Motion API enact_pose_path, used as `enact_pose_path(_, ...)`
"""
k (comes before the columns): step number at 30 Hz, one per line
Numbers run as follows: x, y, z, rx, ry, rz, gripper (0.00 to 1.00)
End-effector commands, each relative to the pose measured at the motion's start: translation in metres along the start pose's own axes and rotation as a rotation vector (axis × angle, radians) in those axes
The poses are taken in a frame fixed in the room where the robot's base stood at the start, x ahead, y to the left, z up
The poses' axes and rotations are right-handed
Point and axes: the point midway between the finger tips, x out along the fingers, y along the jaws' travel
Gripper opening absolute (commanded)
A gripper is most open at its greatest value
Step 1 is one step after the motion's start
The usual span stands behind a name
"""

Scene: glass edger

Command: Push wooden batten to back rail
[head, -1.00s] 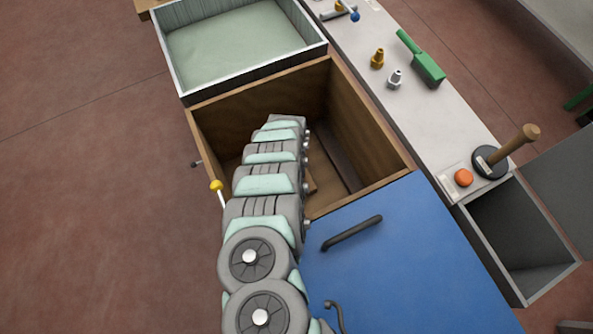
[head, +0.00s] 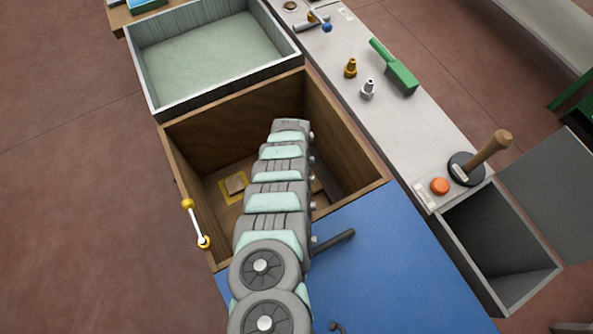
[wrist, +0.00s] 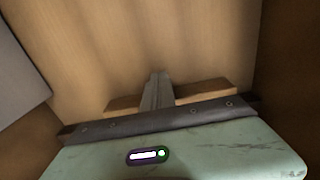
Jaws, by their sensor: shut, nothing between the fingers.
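The wooden batten (wrist: 205,91) lies crosswise on the light wooden floor in the wrist view, with its middle hidden behind my fingers. My gripper (wrist: 158,80) is shut and empty, pointing down in front of the batten; I cannot tell whether it touches it. In the head view my arm reaches into the open wooden box and hides the fingertips. A bit of wood, probably the batten (head: 317,188), shows just right of my arm. A dark strip, perhaps the back rail, runs along the foot of the box's right wall in the head view, partly hidden.
The wooden box (head: 345,130) has tall walls close around my arm. A yellow-outlined square with a small wooden block (head: 235,184) lies on its floor. A blue panel (head: 385,265) covers the near end. A pale-lined tray (head: 205,60) and a grey ledge (head: 425,130) flank the box.

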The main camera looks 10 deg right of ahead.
Motion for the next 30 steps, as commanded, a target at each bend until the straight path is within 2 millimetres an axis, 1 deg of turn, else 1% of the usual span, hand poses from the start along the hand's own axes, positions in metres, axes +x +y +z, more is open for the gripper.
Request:
enact_pose_path(1, -0.004, 0.0, 0.006, -0.001, -0.001, 0.001, 0.0)
enact_pose_path(4, -0.005, 0.002, 0.02, 0.001, 0.0, 0.001, 0.0)
enact_pose_path(6, -0.021, 0.0, 0.017, 0.005, -0.001, 0.001, 0.0)
enact_pose_path(12, -0.058, -0.001, 0.017, 0.005, -0.001, -0.003, 0.0)
enact_pose_path(18, -0.087, 0.0, 0.017, 0.005, -0.001, 0.0, 0.0)
enact_pose_path(24, -0.099, 0.002, 0.017, 0.003, -0.001, 0.002, 0.0)
enact_pose_path(30, -0.1, 0.002, 0.017, 0.003, 0.0, 0.001, 0.0)
